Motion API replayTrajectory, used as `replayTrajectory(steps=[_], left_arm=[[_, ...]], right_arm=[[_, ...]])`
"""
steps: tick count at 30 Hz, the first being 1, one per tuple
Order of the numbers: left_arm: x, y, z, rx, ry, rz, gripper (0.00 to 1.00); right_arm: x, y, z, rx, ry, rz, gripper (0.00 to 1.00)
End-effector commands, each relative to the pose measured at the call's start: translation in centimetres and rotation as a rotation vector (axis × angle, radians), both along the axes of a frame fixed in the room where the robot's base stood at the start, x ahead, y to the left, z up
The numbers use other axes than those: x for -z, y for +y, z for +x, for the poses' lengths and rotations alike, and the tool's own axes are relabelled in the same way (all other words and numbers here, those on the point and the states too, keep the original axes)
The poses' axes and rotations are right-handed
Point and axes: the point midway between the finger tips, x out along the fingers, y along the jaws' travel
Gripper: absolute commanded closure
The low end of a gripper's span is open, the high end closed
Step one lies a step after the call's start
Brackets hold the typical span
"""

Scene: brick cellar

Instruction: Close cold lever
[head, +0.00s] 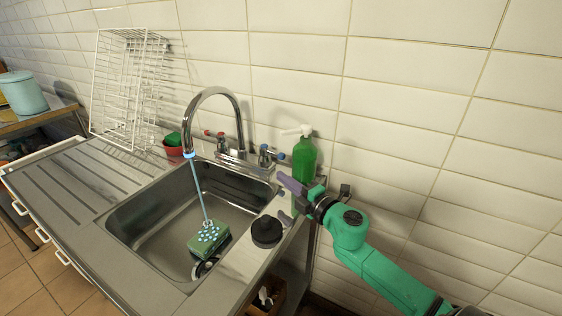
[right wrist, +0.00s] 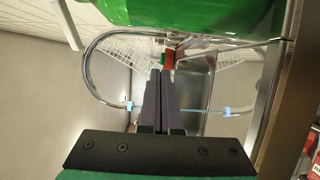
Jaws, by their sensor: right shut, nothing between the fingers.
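The chrome faucet (head: 239,115) stands behind the sink, with a pale blue stream of water (head: 201,190) running from its spout into the basin. The cold lever (head: 268,155), with blue marks, is right of the spout's base. The hot lever (head: 215,134), with red marks, is left of it. My right gripper (head: 281,178) is shut and empty, in front of and slightly right of the cold lever; I cannot tell whether it touches. In the right wrist view its purple fingers (right wrist: 160,78) are together, and I cannot make out the cold lever there. My left gripper is not in view.
A green spray bottle (head: 304,157) stands close behind my right gripper. A black round object (head: 266,231) sits on the counter at the basin's right. A green sponge (head: 208,240) lies in the sink (head: 130,217). A white wire rack (head: 125,90) stands on the drainboard (head: 80,185).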

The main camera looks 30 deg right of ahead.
Motion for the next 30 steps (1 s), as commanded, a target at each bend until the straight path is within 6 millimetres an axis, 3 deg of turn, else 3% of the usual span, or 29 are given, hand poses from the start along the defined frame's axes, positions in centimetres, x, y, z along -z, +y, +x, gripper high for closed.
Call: replayTrajectory(steps=[4,9,15,26,30], left_arm=[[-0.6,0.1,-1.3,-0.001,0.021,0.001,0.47],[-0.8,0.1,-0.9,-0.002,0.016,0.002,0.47],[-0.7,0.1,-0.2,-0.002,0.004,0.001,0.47],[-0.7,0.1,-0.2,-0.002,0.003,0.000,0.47],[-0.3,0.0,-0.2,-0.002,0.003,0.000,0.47]], right_arm=[[-0.5,0.5,3.4,0.002,-0.005,-0.002,1.00],[-0.2,0.3,6.6,0.005,-0.002,-0.003,1.00],[-0.1,-2.3,7.6,0.003,-0.001,-0.002,1.00],[-0.1,-2.8,7.7,0.002,-0.001,-0.002,1.00],[0.0,-3.9,8.0,0.004,-0.001,-0.003,1.00]])
